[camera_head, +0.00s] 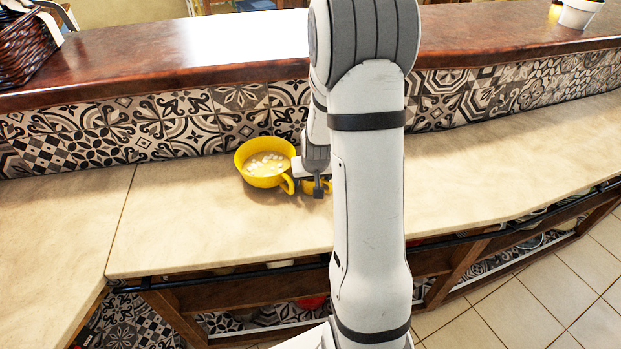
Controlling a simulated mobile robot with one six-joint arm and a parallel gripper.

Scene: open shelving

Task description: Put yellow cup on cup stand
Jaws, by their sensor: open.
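A wide yellow cup (264,164) stands upright on the beige counter, close to the tiled wall. It has whitish pieces inside, and its handle (287,184) points to the lower right. My gripper (318,189) is low over the counter, just right of the cup's handle, and is open. A second small yellow thing (308,187) shows beside and behind the gripper. It is mostly hidden by my gripper and arm, so I cannot tell whether it is another cup. I cannot make out a cup stand.
The beige counter (200,215) is clear left of the cup and along its right side. A raised brown ledge (180,65) runs behind it, with a wicker basket (22,45) at left and a white pot (579,13) at right. A dark rail (225,271) runs along the counter's front.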

